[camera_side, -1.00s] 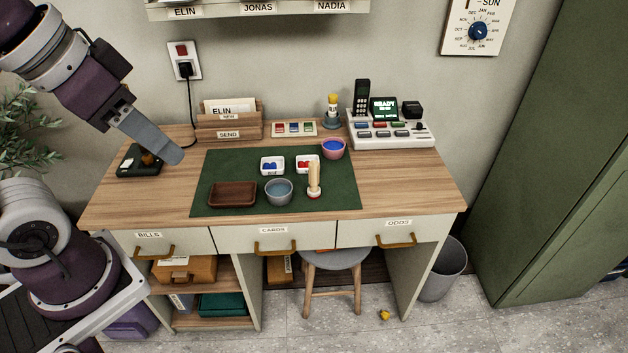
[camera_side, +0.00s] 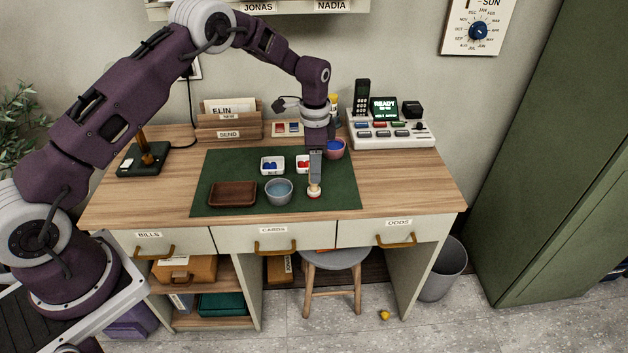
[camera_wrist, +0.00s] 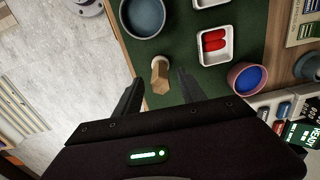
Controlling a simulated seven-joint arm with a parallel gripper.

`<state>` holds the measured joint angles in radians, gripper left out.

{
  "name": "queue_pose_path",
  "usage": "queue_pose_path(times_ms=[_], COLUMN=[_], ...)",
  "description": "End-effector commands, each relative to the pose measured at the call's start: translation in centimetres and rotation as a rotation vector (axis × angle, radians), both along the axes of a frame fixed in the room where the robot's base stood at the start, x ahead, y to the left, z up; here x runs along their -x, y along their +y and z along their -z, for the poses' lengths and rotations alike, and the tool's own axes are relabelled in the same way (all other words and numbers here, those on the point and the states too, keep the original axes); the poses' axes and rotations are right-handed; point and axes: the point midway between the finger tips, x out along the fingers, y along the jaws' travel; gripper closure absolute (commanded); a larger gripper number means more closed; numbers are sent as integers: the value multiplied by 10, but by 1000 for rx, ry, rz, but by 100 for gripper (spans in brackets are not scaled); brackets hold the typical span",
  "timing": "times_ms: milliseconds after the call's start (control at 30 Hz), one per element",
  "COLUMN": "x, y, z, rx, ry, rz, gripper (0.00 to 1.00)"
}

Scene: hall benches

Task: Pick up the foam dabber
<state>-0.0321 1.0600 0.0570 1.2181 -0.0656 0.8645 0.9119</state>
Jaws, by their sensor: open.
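The foam dabber (camera_side: 314,192) stands upright on the green mat (camera_side: 236,165), right of the grey bowl. In the wrist view, the handle (camera_wrist: 160,74) is seen end-on between the two dark fingers. My gripper (camera_side: 315,178) points down over the dabber. It is open, with a gap visible on both sides of the handle in the wrist view (camera_wrist: 159,77). I cannot tell how far down the handle the fingertips reach.
The grey bowl (camera_side: 279,191) stands close left of the dabber. A white dish with red pieces (camera_wrist: 213,43) and a pink bowl with blue contents (camera_wrist: 247,77) are near. A brown tray (camera_side: 232,194) lies left. The mat's front right is clear.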

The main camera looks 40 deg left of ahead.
Motion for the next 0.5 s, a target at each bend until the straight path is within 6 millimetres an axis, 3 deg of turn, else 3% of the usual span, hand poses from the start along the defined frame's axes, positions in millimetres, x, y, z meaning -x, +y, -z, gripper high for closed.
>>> queue_pose_path(times_ms=[100,200,433,500], x=[1,1,0,0], y=[3,2,2,2], z=[25,36,38,38], rx=[-1,0,1,0], ry=[5,3,1,1], rz=[-1,-1,-2,-2], gripper=[53,53,53,64])
